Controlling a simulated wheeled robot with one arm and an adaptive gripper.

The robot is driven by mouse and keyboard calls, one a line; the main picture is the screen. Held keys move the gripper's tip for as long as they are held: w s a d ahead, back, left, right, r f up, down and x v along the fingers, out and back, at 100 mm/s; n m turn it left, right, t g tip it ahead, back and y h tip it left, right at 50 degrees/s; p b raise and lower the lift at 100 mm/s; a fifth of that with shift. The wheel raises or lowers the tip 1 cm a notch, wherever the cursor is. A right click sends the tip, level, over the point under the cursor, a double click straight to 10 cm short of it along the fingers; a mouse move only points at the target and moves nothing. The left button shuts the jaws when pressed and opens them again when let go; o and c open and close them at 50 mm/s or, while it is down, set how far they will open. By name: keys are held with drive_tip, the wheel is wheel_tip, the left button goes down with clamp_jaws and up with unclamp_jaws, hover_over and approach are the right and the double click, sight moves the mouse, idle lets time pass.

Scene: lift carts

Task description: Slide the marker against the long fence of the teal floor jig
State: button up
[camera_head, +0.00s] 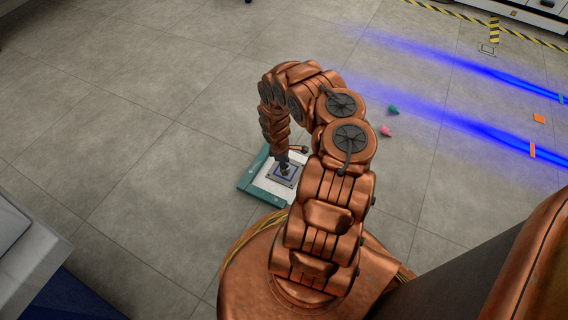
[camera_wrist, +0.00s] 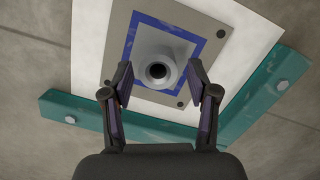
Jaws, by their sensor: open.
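The marker (camera_wrist: 205,88) is a grey plate with a blue square border, corner bolts and a pale round knob (camera_wrist: 157,58) with a dark centre. It lies on the white base (camera_wrist: 90,40) of the teal floor jig (camera_head: 247,184). Two teal fences meet in a corner: one (camera_wrist: 85,112) runs across the lower wrist view, the other (camera_wrist: 262,98) up its right side. White base shows between the plate and the right-side fence. My gripper (camera_wrist: 160,72) is open, its fingers on either side of the knob with gaps. In the head view it hides part of the marker (camera_head: 285,180).
Grey tiled floor surrounds the jig. A green piece (camera_head: 393,110) and a pink piece (camera_head: 386,131) lie to its right. Blue light stripes and orange markers (camera_head: 539,118) are farther right. A pale cart-like edge (camera_head: 30,255) stands at lower left.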

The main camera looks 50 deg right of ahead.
drive_tip(key=shift+s+d+f+b, duration=0.15)
drive_tip(key=shift+f+b, duration=0.25)
drive_tip(key=shift+f, duration=0.55)
drive_tip(key=shift+c, duration=0.3)
clamp_jaws()
